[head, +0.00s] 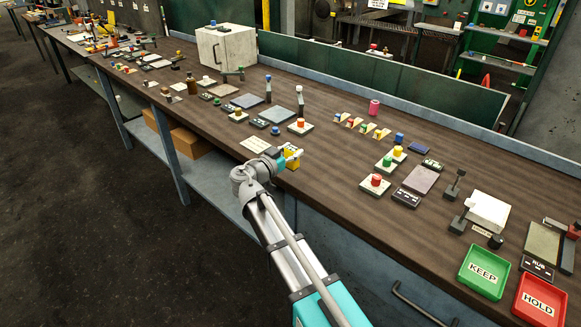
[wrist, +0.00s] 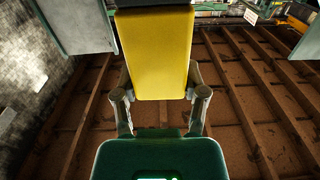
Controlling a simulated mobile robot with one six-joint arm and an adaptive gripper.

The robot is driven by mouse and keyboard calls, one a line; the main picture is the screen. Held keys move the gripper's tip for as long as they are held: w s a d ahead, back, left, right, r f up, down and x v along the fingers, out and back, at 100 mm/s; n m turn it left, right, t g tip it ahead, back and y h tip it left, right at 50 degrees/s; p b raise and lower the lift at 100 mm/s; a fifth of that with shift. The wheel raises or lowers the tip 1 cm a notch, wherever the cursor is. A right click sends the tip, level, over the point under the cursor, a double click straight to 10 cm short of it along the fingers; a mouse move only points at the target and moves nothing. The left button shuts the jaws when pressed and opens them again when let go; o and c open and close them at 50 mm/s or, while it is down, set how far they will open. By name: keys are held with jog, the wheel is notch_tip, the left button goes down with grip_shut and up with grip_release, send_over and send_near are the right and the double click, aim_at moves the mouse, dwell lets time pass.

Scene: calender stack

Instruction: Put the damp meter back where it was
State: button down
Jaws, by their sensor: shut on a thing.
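My gripper (head: 288,155) is over the front edge of the long brown bench, near its middle, and is shut on a yellow block-shaped thing, which I take to be the damp meter (head: 292,160). In the wrist view the yellow damp meter (wrist: 155,55) fills the upper middle, with the grey fingers of my gripper (wrist: 160,100) on either side of it. Its far end is cut off by the top of that view. I cannot tell whether it touches the bench.
A pale card (head: 254,144) lies left of my gripper. A red-knobbed block (head: 375,184), a green KEEP tray (head: 484,272) and a red HOLD tray (head: 540,302) are to the right. A white cabinet (head: 226,46) stands at the back. The bench just right of my gripper is clear.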

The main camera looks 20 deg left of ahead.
aim_at(290, 154)
jog(key=shift+w+a+f, duration=0.25)
jog(key=shift+w+f, duration=0.15)
jog(key=shift+f, duration=0.1)
jog(key=shift+w+a+f+b, duration=0.25)
jog(key=shift+w+f+b, duration=0.15)
jog(key=shift+f+b, duration=1.45)
jog(key=shift+b, duration=0.2)
jog(key=shift+f, duration=0.2)
jog(key=shift+c, duration=0.7)
grip_release()
jog(key=shift+s, duration=0.15)
jog(key=v, duration=1.3)
jog(key=shift+s+b, duration=0.3)
jog(key=shift+s, duration=0.1)
